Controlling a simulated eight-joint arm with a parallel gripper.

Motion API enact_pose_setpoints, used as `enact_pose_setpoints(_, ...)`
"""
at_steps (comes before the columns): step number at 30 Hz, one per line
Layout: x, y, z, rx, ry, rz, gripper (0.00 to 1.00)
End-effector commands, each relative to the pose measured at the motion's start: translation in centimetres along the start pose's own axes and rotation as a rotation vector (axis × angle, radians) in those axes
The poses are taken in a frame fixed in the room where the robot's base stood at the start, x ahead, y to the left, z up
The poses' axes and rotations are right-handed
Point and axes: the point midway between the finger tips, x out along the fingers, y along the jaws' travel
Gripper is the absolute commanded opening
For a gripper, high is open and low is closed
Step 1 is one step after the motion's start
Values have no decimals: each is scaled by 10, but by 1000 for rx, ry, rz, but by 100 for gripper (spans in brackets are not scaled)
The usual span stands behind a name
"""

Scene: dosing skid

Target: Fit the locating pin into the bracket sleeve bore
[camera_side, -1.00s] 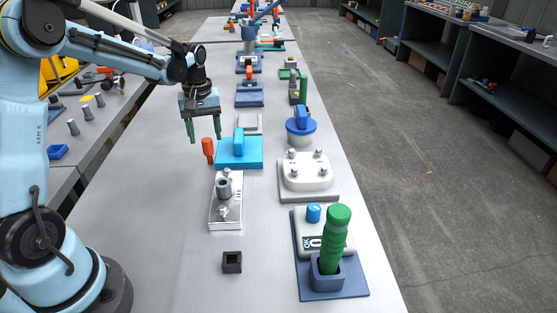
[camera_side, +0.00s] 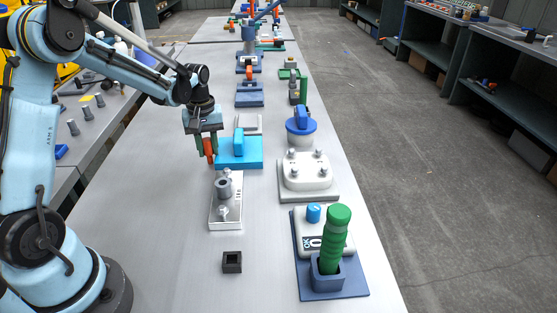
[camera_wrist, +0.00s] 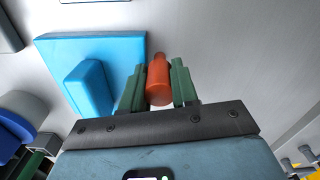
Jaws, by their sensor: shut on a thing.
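The orange-red locating pin (camera_side: 209,150) stands upright left of the light-blue block. It also shows in the wrist view (camera_wrist: 159,82). My gripper (camera_side: 206,151) is around the pin from above, with its green fingers shut on it, one on each side in the wrist view (camera_wrist: 158,88). I cannot tell whether the pin's foot still touches the table. The silver bracket (camera_side: 226,211) lies nearer the side camera than the pin. A grey upright sleeve (camera_side: 223,189) with a dark top opening stands on it, apart from the pin.
The light-blue block (camera_side: 240,155) with a raised tab sits close to the right of my gripper. A small black square socket (camera_side: 232,262) stands in front of the bracket. A green ribbed handle (camera_side: 336,235) rises at the front right. The table's left part is clear.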

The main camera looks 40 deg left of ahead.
Motion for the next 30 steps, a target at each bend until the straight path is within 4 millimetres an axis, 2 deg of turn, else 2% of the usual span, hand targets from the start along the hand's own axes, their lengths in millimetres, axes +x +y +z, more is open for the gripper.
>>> enact_pose_setpoints(11,-4,0,0,0,0,0,0)
enact_pose_setpoints(14,-12,0,0,0,0,0,0)
enact_pose_setpoints(20,-41,0,0,0,0,0,0)
enact_pose_setpoints(30,-83,30,66,6,0,0,0)
